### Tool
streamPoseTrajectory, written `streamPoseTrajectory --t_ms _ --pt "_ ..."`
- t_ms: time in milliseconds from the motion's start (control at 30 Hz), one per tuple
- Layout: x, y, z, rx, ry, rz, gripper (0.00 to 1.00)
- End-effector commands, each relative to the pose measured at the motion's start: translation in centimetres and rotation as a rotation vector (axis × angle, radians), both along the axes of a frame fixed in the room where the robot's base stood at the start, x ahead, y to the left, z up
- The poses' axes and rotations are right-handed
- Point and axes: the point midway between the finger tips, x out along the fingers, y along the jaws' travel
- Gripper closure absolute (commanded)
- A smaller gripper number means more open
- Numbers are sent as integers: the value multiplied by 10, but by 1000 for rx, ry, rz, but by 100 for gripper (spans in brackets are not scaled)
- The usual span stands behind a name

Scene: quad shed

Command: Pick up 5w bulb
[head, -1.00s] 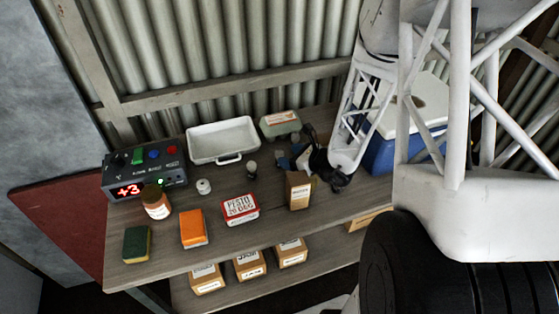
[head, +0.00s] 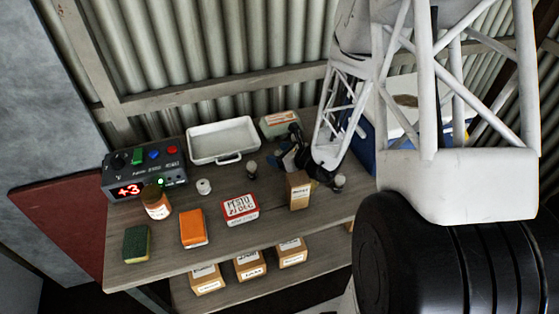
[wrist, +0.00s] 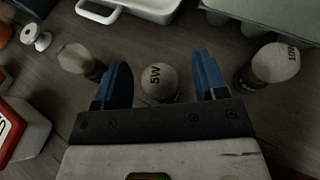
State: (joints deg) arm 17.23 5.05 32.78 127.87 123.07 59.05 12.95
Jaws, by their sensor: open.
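The 5w bulb (wrist: 158,82) has a pale, round top marked "5W". In the wrist view it appears between the two blue fingers of my gripper (wrist: 161,74), with space on both sides. My gripper is open and holds nothing; how high the fingertips are relative to the bulb is unclear. In the head view my gripper (head: 292,158) is over the workbench, behind the brown carton. I cannot make out the 5w bulb there; the gripper and arm likely hide it.
One similar bulb (wrist: 80,60) stands left of the fingers, another marked bulb (wrist: 274,63) to the right. A white tray (head: 222,141) and egg carton (head: 280,123) are behind. The brown carton (head: 299,190) and red-and-white tin (head: 240,209) stand in front.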

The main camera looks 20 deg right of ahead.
Motion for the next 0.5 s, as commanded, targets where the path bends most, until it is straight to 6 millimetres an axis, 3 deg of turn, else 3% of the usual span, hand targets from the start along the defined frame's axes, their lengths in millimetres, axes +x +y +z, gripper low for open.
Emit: streamPoseTrajectory --t_ms 267,500 --pt "0 0 0 0 0 0 36" --pt "0 0 0 0 0 0 73"
